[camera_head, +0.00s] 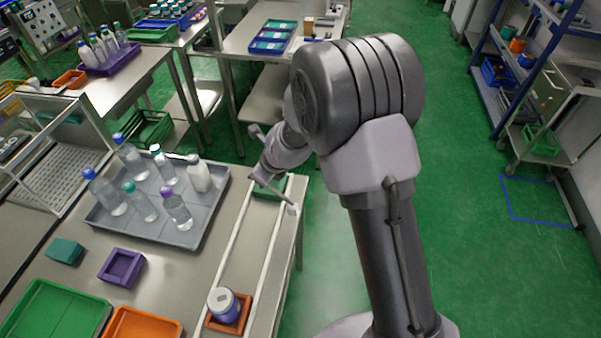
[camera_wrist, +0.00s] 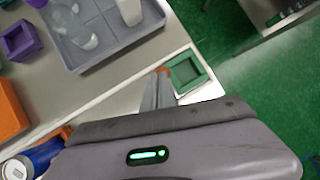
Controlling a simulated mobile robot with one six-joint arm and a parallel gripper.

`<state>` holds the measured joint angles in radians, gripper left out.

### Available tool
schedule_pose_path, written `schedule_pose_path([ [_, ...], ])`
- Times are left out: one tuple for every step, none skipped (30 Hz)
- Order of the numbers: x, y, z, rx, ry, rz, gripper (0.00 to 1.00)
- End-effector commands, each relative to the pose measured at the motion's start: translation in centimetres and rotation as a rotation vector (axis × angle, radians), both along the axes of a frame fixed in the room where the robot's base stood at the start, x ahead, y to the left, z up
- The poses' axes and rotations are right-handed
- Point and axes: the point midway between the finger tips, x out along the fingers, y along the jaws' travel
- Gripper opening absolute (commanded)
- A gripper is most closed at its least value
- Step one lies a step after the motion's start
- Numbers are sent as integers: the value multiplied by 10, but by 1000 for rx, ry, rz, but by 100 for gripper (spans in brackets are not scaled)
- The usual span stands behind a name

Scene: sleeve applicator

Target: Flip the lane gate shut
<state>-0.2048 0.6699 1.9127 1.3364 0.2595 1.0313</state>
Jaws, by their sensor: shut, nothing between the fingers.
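The lane is the strip between two pale rails (camera_head: 262,240) along the right side of the table. A green square holder (camera_head: 268,187) sits at its far end and shows in the wrist view (camera_wrist: 186,73). My gripper (camera_wrist: 161,80) is shut and empty, pointing down beside the green holder. A small orange piece (camera_wrist: 164,70) shows at its fingertips; I cannot tell whether it is part of the gate. The gate is not clearly visible, and my arm partly covers the far end of the lane.
A grey tray (camera_head: 206,236) with several bottles stands left of the lane. A purple square holder (camera_head: 121,267), a teal block (camera_head: 65,251), and green (camera_head: 55,312) and orange (camera_head: 145,324) trays lie nearer. Open green floor lies to the right.

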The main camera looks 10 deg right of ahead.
Motion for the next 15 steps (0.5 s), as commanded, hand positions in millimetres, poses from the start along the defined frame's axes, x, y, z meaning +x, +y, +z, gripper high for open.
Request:
schedule_pose_path([
  [1,4,-4,-1,1,1,0],
  [2,6,-6,0,2,0,0],
  [3,9,-10,0,0,0,0],
  [4,12,-13,0,0,1,0],
  [5,15,-16,1,0,1,0],
  [6,18,-21,0,1,1,0],
  [7,21,-25,1,0,1,0],
  [9,24,-28,1,0,1,0],
  [10,28,-33,1,0,1,0],
  [11,31,-37,1,0,2,0],
  [12,34,-41,1,0,2,0],
  [13,37,-46,1,-1,0,0],
  [14,39,-50,1,-1,0,0],
  [15,42,-54,1,0,1,0],
  [16,45,-59,1,0,1,0],
])
